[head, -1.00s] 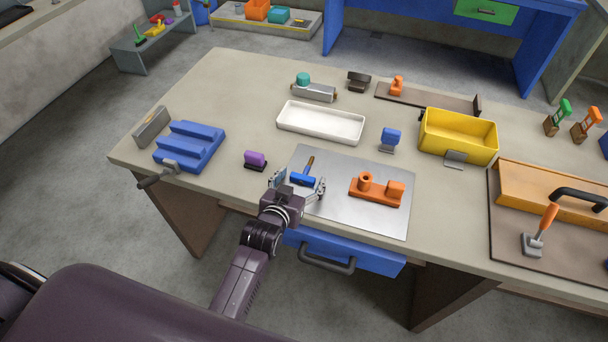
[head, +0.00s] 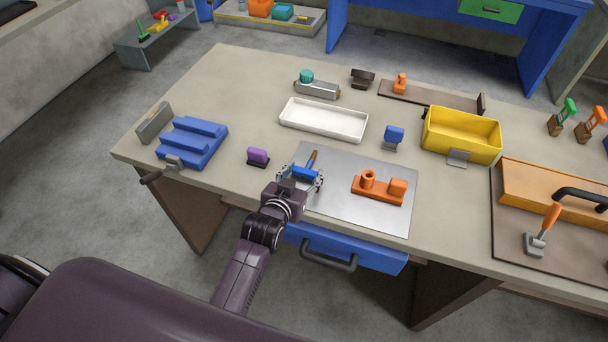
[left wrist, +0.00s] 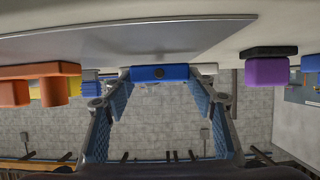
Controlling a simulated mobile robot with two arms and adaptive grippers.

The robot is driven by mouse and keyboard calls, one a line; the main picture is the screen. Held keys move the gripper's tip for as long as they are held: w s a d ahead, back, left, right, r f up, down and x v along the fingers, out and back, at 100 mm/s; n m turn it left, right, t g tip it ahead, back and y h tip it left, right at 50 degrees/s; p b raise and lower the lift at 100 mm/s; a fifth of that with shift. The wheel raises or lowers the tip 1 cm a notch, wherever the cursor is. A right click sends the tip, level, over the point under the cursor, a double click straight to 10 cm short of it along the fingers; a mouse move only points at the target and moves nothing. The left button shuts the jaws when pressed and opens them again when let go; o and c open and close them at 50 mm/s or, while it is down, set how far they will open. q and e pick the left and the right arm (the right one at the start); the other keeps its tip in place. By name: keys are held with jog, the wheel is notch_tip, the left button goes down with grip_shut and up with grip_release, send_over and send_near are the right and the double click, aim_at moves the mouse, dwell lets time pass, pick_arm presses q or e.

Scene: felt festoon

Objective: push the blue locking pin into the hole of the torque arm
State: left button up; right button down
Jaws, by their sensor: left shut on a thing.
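The blue locking pin (head: 306,174) has a blue crossbar and a brownish shaft that points away from me. It is at the left part of the metal plate (head: 338,208); I cannot tell whether it touches the plate. My left gripper (head: 301,181) is shut on the blue crossbar, which also shows between the fingertips in the left wrist view (left wrist: 160,73). The orange torque arm (head: 380,189) lies on the plate to the right, with a round upright socket and a block. It also shows in the left wrist view (left wrist: 40,84). My right gripper is not in view.
A purple block (head: 258,156) stands left of the plate. A white tray (head: 324,132), a small blue piece (head: 394,135) and a yellow bin (head: 461,150) stand behind it. The blue stepped block (head: 192,145) is at the far left.

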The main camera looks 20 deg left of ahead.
pick_arm(q)
notch_tip(320, 180, up, 19)
jog(key=shift+f, duration=0.15)
dwell(0.5)
jog(key=s+a+f+m+g+h+b, duration=0.1)
jog(key=s+a+f+m+h, duration=0.1)
jog(key=s+f+m+h, duration=0.3)
jog(key=s+r+m+g+h, duration=0.2)
jog(key=s, duration=0.4)
jog(key=s+r+m+g+h+b, duration=0.1)
jog(key=s+r+m+g+h, duration=0.1)
jog(key=s, duration=0.4)
jog(key=shift+r+m+g+h, duration=0.4)
jog(key=shift+r+m+h, duration=0.05)
jog(key=shift+m+h, duration=0.35)
jog(key=shift+w, duration=0.1)
